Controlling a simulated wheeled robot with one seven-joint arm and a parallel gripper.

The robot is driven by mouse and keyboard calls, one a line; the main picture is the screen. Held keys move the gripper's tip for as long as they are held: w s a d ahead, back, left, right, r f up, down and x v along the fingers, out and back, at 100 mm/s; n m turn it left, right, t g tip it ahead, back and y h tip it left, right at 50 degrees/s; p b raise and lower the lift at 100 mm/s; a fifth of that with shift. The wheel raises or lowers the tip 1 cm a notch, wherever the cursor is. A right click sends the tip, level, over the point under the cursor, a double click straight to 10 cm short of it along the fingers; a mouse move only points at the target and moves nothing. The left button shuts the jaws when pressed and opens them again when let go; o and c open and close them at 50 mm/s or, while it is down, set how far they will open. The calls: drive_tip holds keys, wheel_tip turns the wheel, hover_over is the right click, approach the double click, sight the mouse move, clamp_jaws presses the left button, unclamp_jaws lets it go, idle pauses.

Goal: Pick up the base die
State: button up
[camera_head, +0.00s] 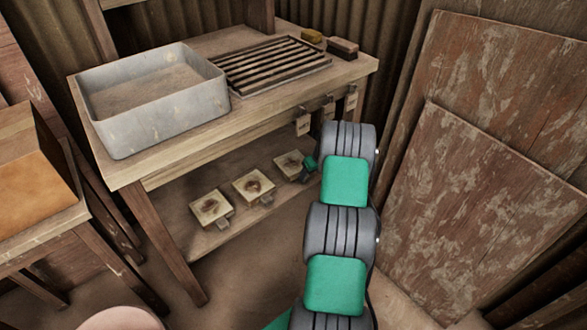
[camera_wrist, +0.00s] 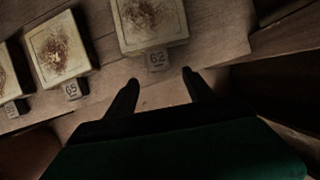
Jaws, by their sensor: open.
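Three square, pale dies with brown-stained faces lie in a row on the lower shelf: a left die (camera_head: 211,208), a middle die (camera_head: 254,185) and a right die (camera_head: 290,163). A third is cut off at the left edge. I cannot tell which is the base die. My gripper (camera_wrist: 158,79) is open and empty, its fingertips just short of the 62 tab. My arm partly hides the shelf's right end.
The lower shelf (camera_head: 232,232) lies under a wooden bench (camera_head: 150,170). The bench bears a grey tray (camera_head: 160,128), a slatted rack (camera_head: 270,65) and two brushes. Tags (camera_head: 303,122) hang from the bench's front edge above the dies. Wooden boards (camera_head: 470,210) lean at right.

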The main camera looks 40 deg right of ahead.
sight(307, 178)
drive_tip(key=b+x, duration=0.2)
drive_tip(key=x, duration=0.3)
drive_tip(key=shift+w+f, duration=0.1)
drive_tip(key=shift+w, duration=0.2)
drive_tip(key=shift+c, duration=0.3)
clamp_jaws()
idle(0.6)
